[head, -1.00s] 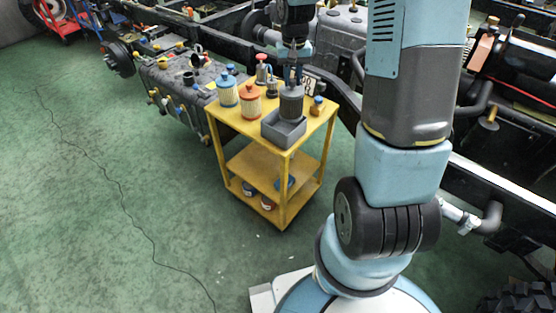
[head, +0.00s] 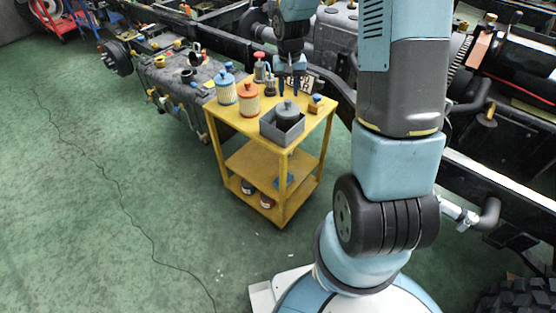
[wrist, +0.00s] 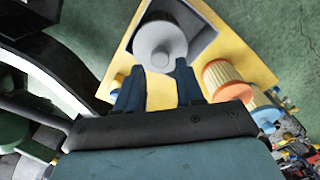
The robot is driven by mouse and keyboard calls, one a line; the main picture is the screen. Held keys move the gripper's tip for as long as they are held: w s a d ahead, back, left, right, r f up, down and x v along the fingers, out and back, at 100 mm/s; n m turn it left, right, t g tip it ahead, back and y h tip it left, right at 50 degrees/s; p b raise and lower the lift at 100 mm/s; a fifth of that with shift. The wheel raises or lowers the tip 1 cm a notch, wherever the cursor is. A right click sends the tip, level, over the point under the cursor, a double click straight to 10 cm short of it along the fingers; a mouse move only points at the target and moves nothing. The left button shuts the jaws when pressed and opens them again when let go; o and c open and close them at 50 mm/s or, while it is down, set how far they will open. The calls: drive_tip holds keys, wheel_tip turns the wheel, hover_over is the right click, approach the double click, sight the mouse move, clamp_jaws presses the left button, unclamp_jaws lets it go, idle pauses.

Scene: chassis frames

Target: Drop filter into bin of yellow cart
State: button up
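The yellow cart (head: 243,124) stands beside the vehicle frame, with the grey bin (head: 282,135) at the front of its top. A dark grey filter (head: 287,113) sits inside the bin, its round lid showing above the rim. In the wrist view the filter (wrist: 160,42) is inside the bin (wrist: 203,22), close to one wall. My gripper (head: 289,92) is just behind and above the bin. In the wrist view my gripper (wrist: 160,80) has its two fingers apart with nothing between them. The fingertips are close to the filter's lid; I cannot tell if they touch.
A blue-topped filter (head: 226,89) and an orange filter (head: 248,98) stand left of the bin. A red-topped bottle (head: 260,68) is behind them. A small brass-coloured part (head: 316,104) lies right of the bin. The vehicle frame runs behind the cart; green floor is clear at left.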

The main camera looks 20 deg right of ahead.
drive_tip(key=o, duration=0.3)
wheel_tip(320, 180, up, 14)
drive_tip(key=shift+f, duration=0.15)
idle(0.5)
idle(0.4)
